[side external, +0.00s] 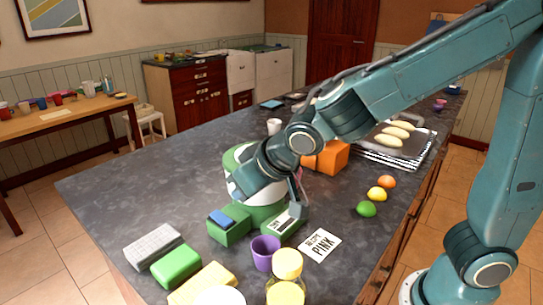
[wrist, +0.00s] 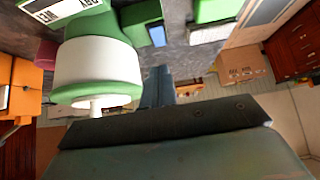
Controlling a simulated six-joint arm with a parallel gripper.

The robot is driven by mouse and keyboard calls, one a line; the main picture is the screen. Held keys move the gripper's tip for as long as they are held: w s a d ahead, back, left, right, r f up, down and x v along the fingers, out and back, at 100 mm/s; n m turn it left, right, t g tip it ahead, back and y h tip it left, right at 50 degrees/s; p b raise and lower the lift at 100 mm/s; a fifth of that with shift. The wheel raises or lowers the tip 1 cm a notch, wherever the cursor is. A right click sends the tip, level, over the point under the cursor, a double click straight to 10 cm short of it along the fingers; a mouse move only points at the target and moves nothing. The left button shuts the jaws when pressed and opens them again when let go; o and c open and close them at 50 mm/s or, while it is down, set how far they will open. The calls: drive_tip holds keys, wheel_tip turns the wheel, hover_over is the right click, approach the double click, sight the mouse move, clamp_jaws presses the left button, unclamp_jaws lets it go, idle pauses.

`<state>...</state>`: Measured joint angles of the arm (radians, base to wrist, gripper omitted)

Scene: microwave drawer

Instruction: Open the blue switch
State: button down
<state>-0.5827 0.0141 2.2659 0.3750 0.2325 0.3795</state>
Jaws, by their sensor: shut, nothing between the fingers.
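The blue switch (side external: 221,218) sits on top of a green box (side external: 229,232) at the front of the dark counter. In the wrist view a blue patch (wrist: 157,36) on a green block looks like the same switch. A second green box (side external: 281,228) with a white-and-black top stands to its right. My gripper (side external: 299,206) is shut and empty, low by this second box and to the right of the blue switch. Whether it touches the second box I cannot tell.
A green-and-white round body (side external: 262,205) stands behind the boxes, partly hidden by my arm; it also fills the upper left of the wrist view (wrist: 98,72).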

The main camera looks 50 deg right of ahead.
drive_tip(key=shift+s+r, duration=0.8)
drive_tip(key=shift+s, duration=0.3)
drive_tip(key=shift+s+r, duration=0.75)
drive_tip(key=shift+s, duration=0.3)
drive_tip(key=s+d+r+g, duration=0.2)
drive_tip(key=s+d, duration=1.2)
drive_tip(key=s, duration=0.2)
